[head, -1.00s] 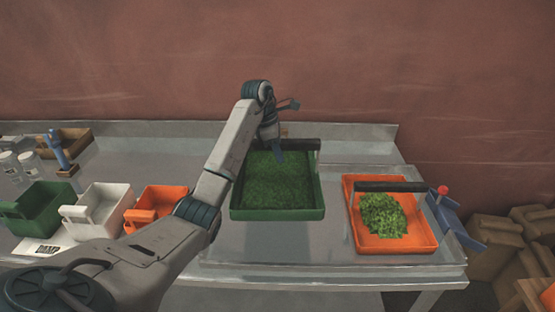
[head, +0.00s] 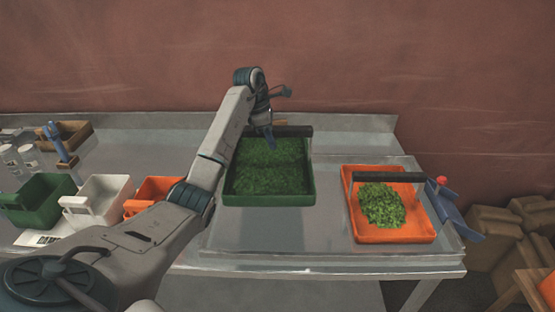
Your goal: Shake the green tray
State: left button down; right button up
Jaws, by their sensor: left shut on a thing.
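The green tray (head: 268,199) holds a layer of green leafy material (head: 275,178) and has a dark handle bar (head: 296,131) across its back part. It is near the middle of the metal table in the head view. My left gripper (head: 270,138) is at the tray's handle and is shut on it, partly hidden by its own wrist. I cannot tell whether the tray touches the table. My right gripper is not in view.
An orange tray (head: 420,232) with a heap of green leaves and a dark bar stands to the right. A green bin (head: 36,201), a white bin (head: 97,202) and an orange bin (head: 153,188) stand at the left. The metal table (head: 330,240) is clear in front of the green tray.

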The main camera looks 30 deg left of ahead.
pick_arm(q)
jog(key=shift+d+p, duration=0.4)
jog(key=shift+d, duration=0.85)
jog(key=a, duration=0.5)
jog(key=d, duration=0.5)
jog(key=shift+d, duration=0.15)
jog(key=shift+a+f, duration=0.1)
jog(key=shift+a, duration=0.25)
